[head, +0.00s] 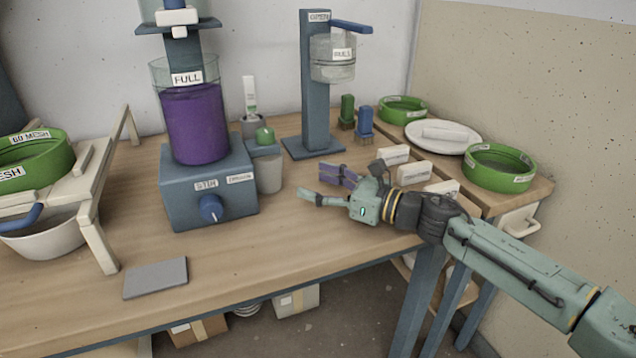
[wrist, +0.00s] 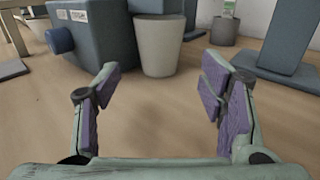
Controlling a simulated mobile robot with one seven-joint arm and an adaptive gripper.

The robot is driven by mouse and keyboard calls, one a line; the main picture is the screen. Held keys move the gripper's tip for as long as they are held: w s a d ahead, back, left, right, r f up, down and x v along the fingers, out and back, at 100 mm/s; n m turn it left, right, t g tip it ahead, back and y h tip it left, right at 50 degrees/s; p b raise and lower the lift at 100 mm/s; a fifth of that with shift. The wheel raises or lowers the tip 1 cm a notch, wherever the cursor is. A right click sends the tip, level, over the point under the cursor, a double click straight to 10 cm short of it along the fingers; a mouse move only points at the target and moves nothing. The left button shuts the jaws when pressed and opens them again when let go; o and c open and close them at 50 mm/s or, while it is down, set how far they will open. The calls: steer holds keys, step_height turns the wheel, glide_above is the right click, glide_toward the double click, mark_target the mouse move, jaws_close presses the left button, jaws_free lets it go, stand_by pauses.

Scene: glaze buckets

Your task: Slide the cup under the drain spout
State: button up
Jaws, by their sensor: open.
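The cup (head: 268,174) is plain, pale grey and upright on the table, close to the right side of the blue mixer base. In the wrist view the cup (wrist: 160,47) stands ahead, between the lines of my fingers but beyond their tips. A blue-grey ledge with a green knob (head: 264,135) juts from the base just above and behind the cup. It looks like the drain, but its spout opening is hidden and I cannot tell whether the cup is under it. My gripper (head: 323,186) is open and empty, low over the table to the cup's right.
The mixer base (head: 208,188) with its blue knob bounds the left. A blue-grey stand (head: 315,90) and a grey holder (head: 252,126) are behind. White labelled blocks (head: 394,154) stand near my wrist. Table between gripper and cup is clear.

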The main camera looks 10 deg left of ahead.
mark_target(279, 171)
steer(key=p+x, duration=0.2)
steer(key=x, duration=0.9)
steer(key=shift+d, duration=0.1)
steer(key=shift+c, duration=0.3)
steer(key=c, duration=0.7)
steer(key=o, duration=1.1)
steer(key=shift+o, duration=0.2)
steer(key=v, duration=1.2)
steer(key=shift+c, duration=0.5)
